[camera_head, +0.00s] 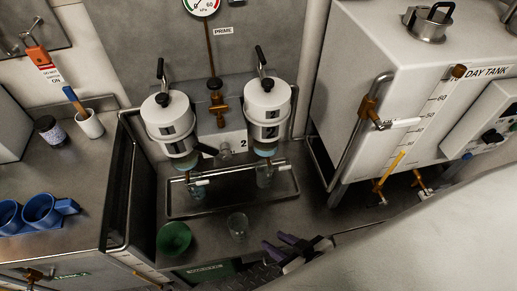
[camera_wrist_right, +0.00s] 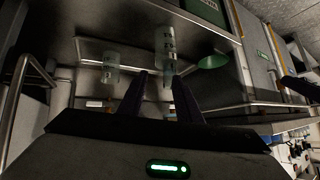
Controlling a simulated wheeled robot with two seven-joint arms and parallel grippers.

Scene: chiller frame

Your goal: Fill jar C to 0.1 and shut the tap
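Two white canisters (camera_head: 170,125) (camera_head: 268,108) with black lever handles stand over a metal drip tray (camera_head: 176,212). Clear jars (camera_head: 195,188) (camera_head: 264,178) stand beneath them, partly hidden by small taps with white levers (camera_head: 201,183) (camera_head: 285,167). A third clear jar (camera_head: 238,226) stands on the counter in front of the tray. I cannot read which jar is C, nor any fill level. My right gripper (camera_head: 277,242) is right of and nearer than that loose jar, its fingers apart and empty. In the wrist view its fingers (camera_wrist_right: 160,92) are apart below a marked jar (camera_wrist_right: 166,45). My left gripper is not in view.
The day tank (camera_head: 385,75) with brass valves stands at right. Blue mugs (camera_head: 42,211) are on the left counter. A metal rail (camera_head: 112,190) separates that counter from the tray area.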

